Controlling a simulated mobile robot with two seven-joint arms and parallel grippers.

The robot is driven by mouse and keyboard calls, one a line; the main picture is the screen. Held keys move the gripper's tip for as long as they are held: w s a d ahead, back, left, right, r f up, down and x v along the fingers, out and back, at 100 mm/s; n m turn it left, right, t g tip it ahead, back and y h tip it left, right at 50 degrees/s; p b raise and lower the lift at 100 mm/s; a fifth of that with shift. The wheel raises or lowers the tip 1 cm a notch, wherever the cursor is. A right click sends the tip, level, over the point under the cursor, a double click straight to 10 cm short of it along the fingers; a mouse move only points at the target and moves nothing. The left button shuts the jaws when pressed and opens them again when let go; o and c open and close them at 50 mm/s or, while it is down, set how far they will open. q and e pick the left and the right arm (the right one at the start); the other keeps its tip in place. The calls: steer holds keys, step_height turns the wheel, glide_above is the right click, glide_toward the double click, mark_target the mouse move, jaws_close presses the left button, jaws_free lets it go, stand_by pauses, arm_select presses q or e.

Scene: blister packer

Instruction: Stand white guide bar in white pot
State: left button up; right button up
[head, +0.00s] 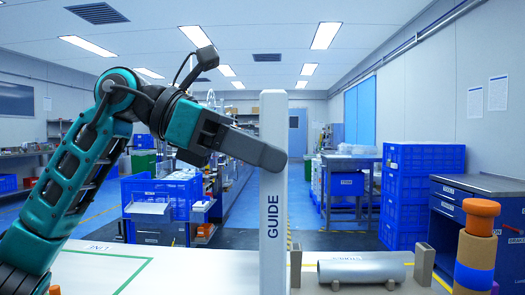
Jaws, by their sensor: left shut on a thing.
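The white guide bar (273,205), with "GUIDE" lettered down its face, stands upright in the middle of the head view. My left gripper (262,153) reaches in from the left and is shut on the bar above the lettering. The white pot is not visible. My right gripper is not in view.
A grey metal cylinder (361,270) lies between brown supports on the pale worktop (180,272), right of the bar. A stack of orange, blue and tan pieces (474,252) stands at the right. Green lines mark the worktop at left. Blue crates (420,190) stand beyond.

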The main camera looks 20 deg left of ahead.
mark_target(263, 254)
arm_select(q)
step_height(263, 254, down, 3)
steer(key=shift+b, duration=1)
steer(key=shift+f+b, duration=1.9)
steer(key=shift+f, duration=3.1)
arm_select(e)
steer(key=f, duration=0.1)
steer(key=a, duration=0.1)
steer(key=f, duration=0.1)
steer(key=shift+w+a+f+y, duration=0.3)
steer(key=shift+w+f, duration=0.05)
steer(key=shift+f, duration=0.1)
